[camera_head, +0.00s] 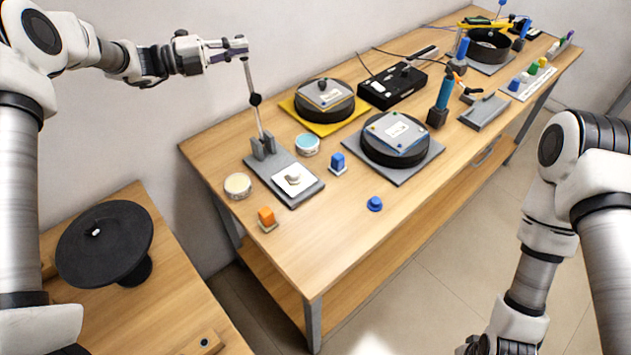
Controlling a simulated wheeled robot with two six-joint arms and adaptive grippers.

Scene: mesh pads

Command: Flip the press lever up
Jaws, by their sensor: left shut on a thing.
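The press (309,190) has a flat grey base at the near left part of the wooden workbench. A white pad (292,179) with a small pale knob lies on that base. The press lever (252,82) is a thin metal rod with a black ball partway along it, rising nearly upright from the grey bracket at the back of the base. My left gripper (241,48) is shut on the lever near its top end. My right arm shows at the right edge, but its gripper fingers are not in view.
Two round tins (238,186) (307,143), a blue block (338,162) and an orange block (267,218) stand around the press. Black discs on a yellow pad (319,130) and a grey pad (430,152) lie farther right. A black round stand (104,243) is on the lower left table.

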